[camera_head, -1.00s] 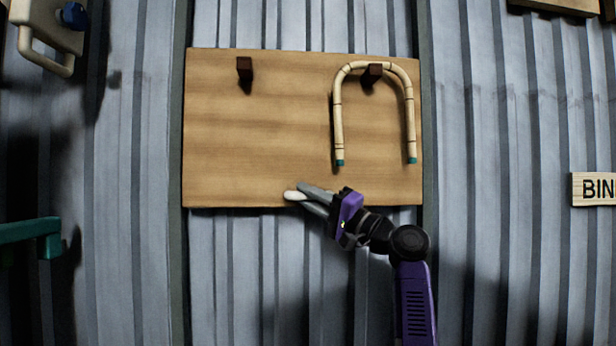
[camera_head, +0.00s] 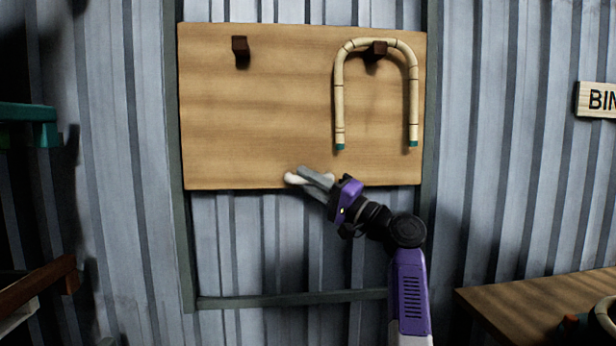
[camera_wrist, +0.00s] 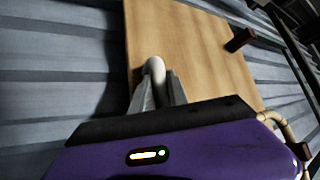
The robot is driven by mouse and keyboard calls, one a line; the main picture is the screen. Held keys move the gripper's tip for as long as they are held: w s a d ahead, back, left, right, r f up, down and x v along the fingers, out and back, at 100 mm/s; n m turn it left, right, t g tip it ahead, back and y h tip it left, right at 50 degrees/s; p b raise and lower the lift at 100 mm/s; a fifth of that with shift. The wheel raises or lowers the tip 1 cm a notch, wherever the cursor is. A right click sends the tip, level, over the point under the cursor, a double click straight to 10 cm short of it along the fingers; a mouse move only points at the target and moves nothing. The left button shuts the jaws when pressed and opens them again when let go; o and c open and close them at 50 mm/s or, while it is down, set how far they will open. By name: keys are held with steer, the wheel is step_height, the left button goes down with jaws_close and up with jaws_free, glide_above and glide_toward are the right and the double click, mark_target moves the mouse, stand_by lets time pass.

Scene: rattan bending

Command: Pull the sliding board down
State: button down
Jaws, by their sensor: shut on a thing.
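The sliding board (camera_head: 270,110) is a light wooden panel set between two dark upright rails on a corrugated wall. A pale rounded handle (camera_head: 292,178) sits at its bottom edge. My gripper (camera_head: 312,178) is shut on the handle, and the fingers hide its middle. In the wrist view the handle (camera_wrist: 154,68) shows between the fingertips, with the board (camera_wrist: 200,50) behind. Two dark pegs stick out of the board. The left peg (camera_head: 241,52) is bare, and a rattan piece (camera_head: 339,100) bent into an upside-down U hangs on the right peg (camera_head: 378,48).
A crossbar (camera_head: 290,299) joins the rails below the board, with a clear gap between. A wooden table (camera_head: 540,305) is at the lower right. A green bar (camera_head: 28,130) and a brown wooden bar (camera_head: 40,285) stand at the left. A sign (camera_head: 597,99) hangs at the right.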

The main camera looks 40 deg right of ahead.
steer(key=shift+w+a+f, duration=0.2)
steer(key=shift+a, duration=0.2)
steer(key=c, duration=1.3)
jaws_free()
steer(key=shift+s+d+r, duration=0.1)
steer(key=shift+d, duration=0.1)
steer(key=shift+s+d, duration=0.1)
steer(key=shift+s, duration=0.1)
steer(key=v, duration=0.7)
steer(key=shift+s, duration=0.1)
